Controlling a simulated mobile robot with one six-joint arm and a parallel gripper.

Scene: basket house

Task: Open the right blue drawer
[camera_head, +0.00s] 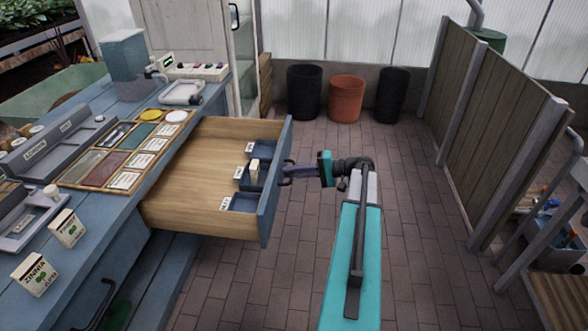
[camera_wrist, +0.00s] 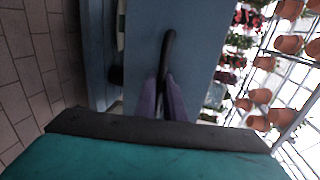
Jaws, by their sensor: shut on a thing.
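The blue drawer (camera_head: 275,190) is pulled well out of the blue bench, its wooden inside showing in the head view. Its blue front fills the middle of the wrist view (camera_wrist: 200,50). My gripper (camera_head: 290,173) is shut on the dark drawer handle (camera_head: 287,181) on the outside of that front. In the wrist view, my purple fingers (camera_wrist: 160,98) close around the lower part of the dark handle (camera_wrist: 168,50). Small blue compartments (camera_head: 247,178) with white labels sit inside the drawer, and one holds a small pale block (camera_head: 254,172).
The bench top (camera_head: 110,215) carries a tray of labelled cards (camera_head: 125,150), two Zinnia boxes (camera_head: 35,274) and a scale. Black and orange bins (camera_head: 346,98) stand at the back wall. A wooden partition (camera_head: 490,125) is on the right. The brick floor (camera_head: 420,240) between is clear.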

